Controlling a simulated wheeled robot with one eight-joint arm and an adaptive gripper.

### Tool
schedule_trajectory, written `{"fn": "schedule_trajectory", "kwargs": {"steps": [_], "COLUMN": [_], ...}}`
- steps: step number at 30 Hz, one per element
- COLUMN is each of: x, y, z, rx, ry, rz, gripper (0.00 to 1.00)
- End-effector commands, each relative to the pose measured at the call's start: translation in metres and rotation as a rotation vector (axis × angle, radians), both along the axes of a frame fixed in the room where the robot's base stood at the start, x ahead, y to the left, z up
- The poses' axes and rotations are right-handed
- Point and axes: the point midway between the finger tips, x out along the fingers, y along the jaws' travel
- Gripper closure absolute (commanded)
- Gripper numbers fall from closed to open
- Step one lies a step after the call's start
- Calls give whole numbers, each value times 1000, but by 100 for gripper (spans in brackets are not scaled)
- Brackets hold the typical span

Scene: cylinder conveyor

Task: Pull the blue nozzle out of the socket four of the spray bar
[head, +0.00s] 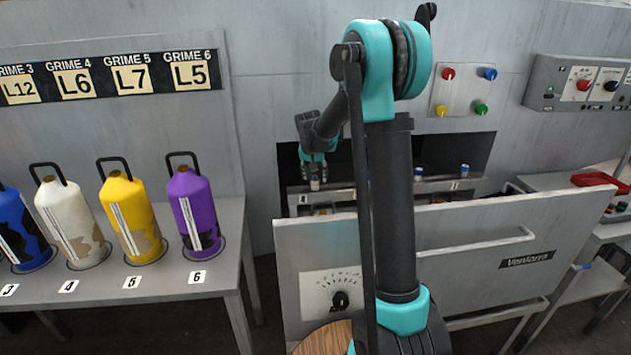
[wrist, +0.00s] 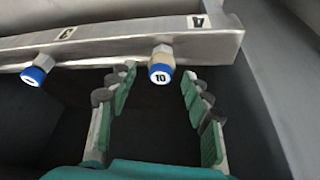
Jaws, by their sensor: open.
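The metal spray bar (wrist: 110,48) crosses the upper part of the wrist view, with an upside-down label 4 (wrist: 199,21) at its right end. In the head view my gripper (head: 315,170) is in the wall opening at the left end of the bar (head: 438,186).
A second blue nozzle (wrist: 37,70) is on the bar to the left. Two blue-topped nozzles (head: 418,173) (head: 464,170) show further right in the head view. A grey panel (head: 490,225) stands before the opening; bottles (head: 191,210) stand at left.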

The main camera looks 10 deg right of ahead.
Motion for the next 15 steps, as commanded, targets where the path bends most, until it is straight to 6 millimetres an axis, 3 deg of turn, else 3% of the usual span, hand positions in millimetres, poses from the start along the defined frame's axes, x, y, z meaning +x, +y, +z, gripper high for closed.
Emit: {"fn": "schedule_trajectory", "kwargs": {"steps": [6, 15], "x": [10, 12], "y": [-4, -4], "z": [-25, -33], "rx": [0, 0], "ry": [0, 0], "rz": [0, 1], "gripper": [50, 50]}}
